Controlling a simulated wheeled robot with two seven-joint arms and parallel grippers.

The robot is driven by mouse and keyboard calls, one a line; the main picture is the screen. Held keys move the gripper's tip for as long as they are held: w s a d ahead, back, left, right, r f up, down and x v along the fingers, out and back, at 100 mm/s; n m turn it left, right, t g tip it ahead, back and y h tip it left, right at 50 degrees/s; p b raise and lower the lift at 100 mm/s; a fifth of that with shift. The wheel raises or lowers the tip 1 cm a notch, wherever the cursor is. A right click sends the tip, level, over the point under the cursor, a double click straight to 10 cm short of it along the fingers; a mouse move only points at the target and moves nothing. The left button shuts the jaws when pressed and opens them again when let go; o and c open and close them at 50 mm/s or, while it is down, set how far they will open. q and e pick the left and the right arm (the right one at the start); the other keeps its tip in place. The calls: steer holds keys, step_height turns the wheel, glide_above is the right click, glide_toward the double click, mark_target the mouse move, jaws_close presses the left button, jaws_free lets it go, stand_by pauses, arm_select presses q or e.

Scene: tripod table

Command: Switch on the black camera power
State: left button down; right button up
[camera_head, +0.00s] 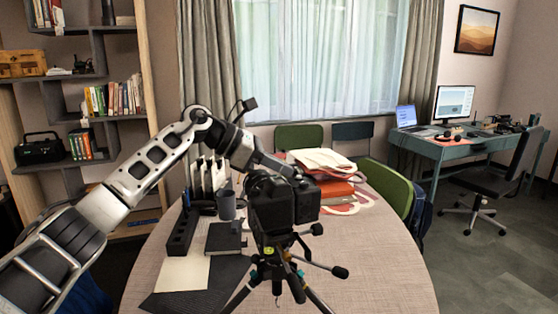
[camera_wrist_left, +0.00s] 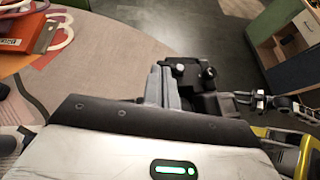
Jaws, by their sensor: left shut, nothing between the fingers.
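The black camera (camera_head: 285,205) sits upright on a tripod (camera_head: 278,265) at the front middle of the round table. My left gripper (camera_head: 292,172) reaches in from the left, at the top of the camera on its far side. Its fingertips are partly hidden behind the camera in the head view. In the left wrist view my left gripper (camera_wrist_left: 162,82) is shut and empty, its grey fingers right beside the black camera (camera_wrist_left: 205,98) and its top knobs. I cannot tell whether they touch it. The power switch is not clearly visible. My right gripper is not in view.
The table (camera_head: 380,255) holds a grey mug (camera_head: 226,206), a black notebook (camera_head: 224,238), a black power strip (camera_head: 182,232) and a pile of folders and cloth (camera_head: 325,165). Tripod handles (camera_head: 340,271) stick out to the right. The table's right front is clear.

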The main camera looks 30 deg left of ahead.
arm_select(q)
steer(key=shift+w+d+p, duration=0.1)
steer(key=shift+w+p, duration=0.35)
steer(key=shift+w, duration=0.05)
steer(key=shift+s+d+b, duration=0.1)
steer(key=shift+s+b, duration=0.25)
steer(key=shift+s, duration=0.2)
steer(key=shift+s+d, duration=0.1)
steer(key=shift+s, duration=0.1)
steer(key=shift+f, duration=0.1)
